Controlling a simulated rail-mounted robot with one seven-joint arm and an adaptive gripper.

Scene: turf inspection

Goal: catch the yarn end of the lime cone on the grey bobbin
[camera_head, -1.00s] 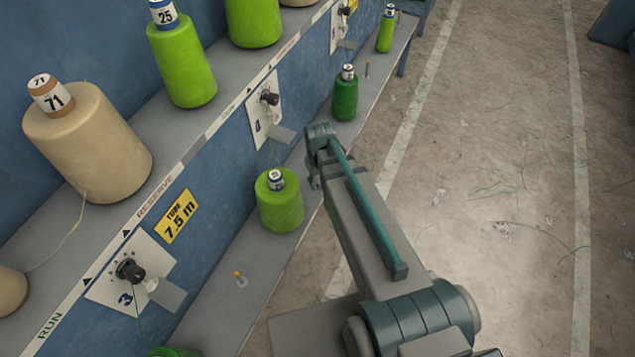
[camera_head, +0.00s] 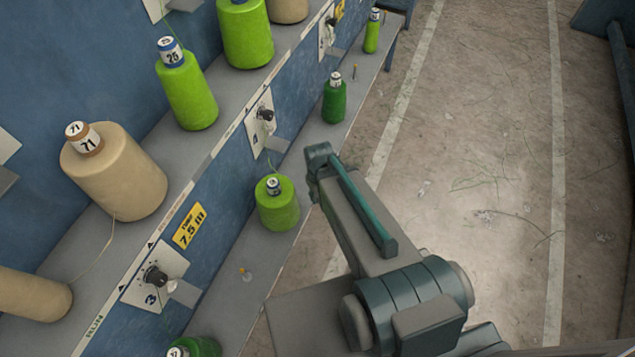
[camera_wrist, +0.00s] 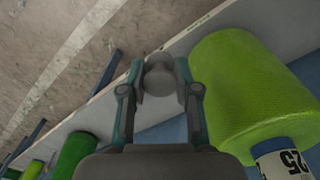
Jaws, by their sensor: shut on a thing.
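My gripper (camera_wrist: 158,80) is shut on a grey rounded bobbin (camera_wrist: 159,76), held between its fingertips in the wrist view. A lime cone (camera_wrist: 245,85) with a white and blue 25 label stands close to the right of it, apart from the bobbin. In the head view my gripper (camera_head: 318,170) is beside the lower shelf, its fingers mostly hidden by the arm. A lime cone (camera_head: 277,208) stands on that shelf just left of it. Upper-shelf lime cones (camera_head: 190,95) (camera_head: 245,35) stand behind. No loose lime yarn end is clear.
Panels with dark knobs (camera_head: 155,276) jut out. Floor is open right.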

